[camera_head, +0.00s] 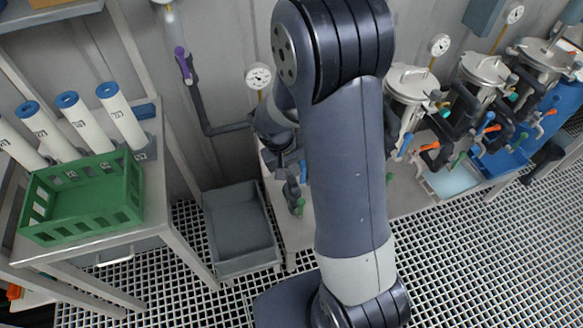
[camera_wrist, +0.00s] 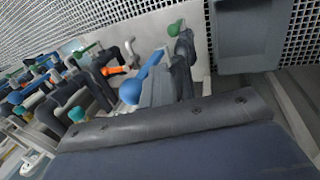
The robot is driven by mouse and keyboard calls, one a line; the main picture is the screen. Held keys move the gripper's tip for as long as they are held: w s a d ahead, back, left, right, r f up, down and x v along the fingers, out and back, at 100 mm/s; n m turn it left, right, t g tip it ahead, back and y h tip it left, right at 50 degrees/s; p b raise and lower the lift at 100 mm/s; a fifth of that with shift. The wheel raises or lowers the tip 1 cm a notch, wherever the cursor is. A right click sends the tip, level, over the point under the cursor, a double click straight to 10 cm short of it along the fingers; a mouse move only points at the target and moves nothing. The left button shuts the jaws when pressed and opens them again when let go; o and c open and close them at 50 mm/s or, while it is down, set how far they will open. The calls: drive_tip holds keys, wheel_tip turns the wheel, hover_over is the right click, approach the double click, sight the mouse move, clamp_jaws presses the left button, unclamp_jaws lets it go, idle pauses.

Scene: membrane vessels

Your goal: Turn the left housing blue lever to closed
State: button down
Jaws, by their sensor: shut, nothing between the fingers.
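The left housing is mostly hidden behind my arm in the head view. A sliver of its blue lever (camera_head: 303,170) shows there beside dark pipework. In the wrist view the blue lever (camera_wrist: 147,74) runs slantwise, with its round knob at the lower left and its far end by the dark pipe. My gripper (camera_wrist: 168,88) shows in the wrist view as grey fingers past the dark wrist edge, shut and empty, close to the right of the lever. I cannot tell whether they touch. In the head view my arm covers the fingertips.
A green lever (camera_head: 300,207) sits low on the same pipework. Other housings (camera_head: 484,72) with orange, blue and green levers stand to the right. A grey bin (camera_head: 240,225) is on the grating at left. A green crate (camera_head: 85,195) stands on the left bench.

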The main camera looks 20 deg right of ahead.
drive_tip(key=shift+d+r, duration=0.1)
drive_tip(key=shift+d, duration=0.05)
drive_tip(key=shift+d+r+y+p, duration=0.15)
drive_tip(key=shift+d+y+p, duration=0.4)
drive_tip(key=shift+y, duration=0.15)
drive_tip(key=shift+d+y, duration=0.65)
drive_tip(key=shift+y, duration=0.05)
drive_tip(key=d+f+y+b, duration=0.6)
drive_tip(key=d+y+b, duration=0.2)
drive_tip(key=y+b, duration=0.3)
drive_tip(key=shift+d+f+b, duration=0.2)
drive_tip(key=shift+f+b, duration=0.05)
drive_tip(key=shift+b, duration=0.1)
drive_tip(key=shift+s+f, duration=0.1)
drive_tip(key=shift+f, duration=0.05)
